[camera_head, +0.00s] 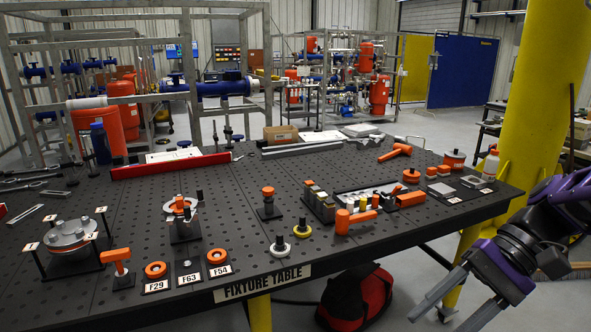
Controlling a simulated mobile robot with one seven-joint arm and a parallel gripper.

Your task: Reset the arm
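My arm is at the right edge, in purple and black, bent down beside the yellow column. My gripper (440,318) hangs low at the bottom right, off the front right of the fixture table. Its two grey fingers point down and to the left and stand apart, with nothing visible between them. The lower fingertip is near or past the bottom edge of the picture. The black fixture table (330,245) is to the left of my gripper, and the two are apart.
An orange hammer (396,151), orange-topped parts (267,192) and orange rings (217,256) stand on the table. A red bag (357,297) lies on the floor below it. A yellow column (535,100) rises behind my arm. Floor left of my gripper looks clear up to the bag.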

